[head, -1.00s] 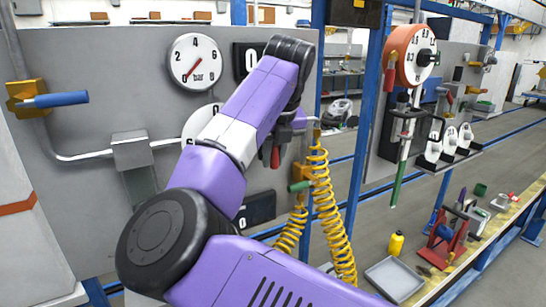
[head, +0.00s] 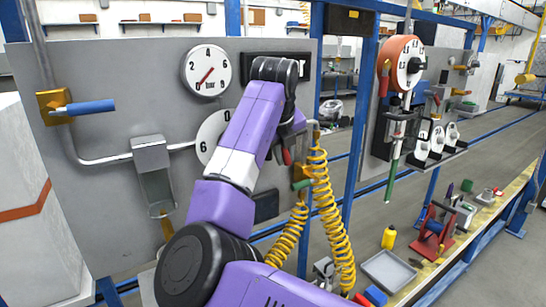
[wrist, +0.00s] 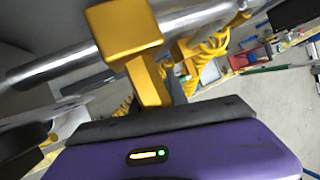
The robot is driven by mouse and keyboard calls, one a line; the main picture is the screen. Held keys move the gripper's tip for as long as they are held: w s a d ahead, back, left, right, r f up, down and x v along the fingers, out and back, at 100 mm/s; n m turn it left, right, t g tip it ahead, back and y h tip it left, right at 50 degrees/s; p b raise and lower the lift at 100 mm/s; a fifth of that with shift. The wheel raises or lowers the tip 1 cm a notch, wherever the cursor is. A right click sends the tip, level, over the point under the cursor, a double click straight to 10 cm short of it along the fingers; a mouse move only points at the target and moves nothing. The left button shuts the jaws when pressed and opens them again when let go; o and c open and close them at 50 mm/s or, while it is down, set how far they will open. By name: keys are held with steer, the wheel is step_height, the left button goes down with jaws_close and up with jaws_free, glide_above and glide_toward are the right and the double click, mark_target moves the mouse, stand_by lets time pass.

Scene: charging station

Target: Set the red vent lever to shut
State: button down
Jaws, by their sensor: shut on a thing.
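The red vent lever's handle (head: 287,157) shows as a small red piece in the head view, on the grey panel just below my gripper (head: 290,143). My arm hides most of the lever there. In the wrist view, a yellow valve block (wrist: 122,32) sits at the pipe, and its yellow stem (wrist: 150,82) runs down into my gripper (wrist: 163,112). My gripper is shut on the lever. Its fingers and the held handle are hidden behind its dark front edge.
A pressure gauge (head: 207,71) and a blue-handled valve (head: 85,107) are on the panel (head: 110,75). A green handle (head: 302,184) and yellow coiled hose (head: 325,210) hang close to my gripper. A bench with a grey tray (head: 388,270) stands at right.

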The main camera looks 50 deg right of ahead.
steer(key=shift+s+d+r+n+g+h+b, duration=0.15)
steer(key=shift+d+r+n+h+b, duration=0.2)
steer(key=shift+h, duration=0.5)
steer(key=shift+s+d+r+n+g+h+b, duration=0.1)
steer(key=shift+d+r+g+h+b, duration=0.1)
steer(key=shift+d+h+b, duration=0.45)
steer(key=shift+s+d+r+n+g+h+b, duration=0.15)
steer(key=shift+r+h+b, duration=0.15)
steer(key=shift+h, duration=0.7)
steer(key=shift+w, duration=0.1)
steer(key=c, duration=1.3)
jaws_free()
steer(key=b+v, duration=0.1)
steer(key=v, duration=0.7)
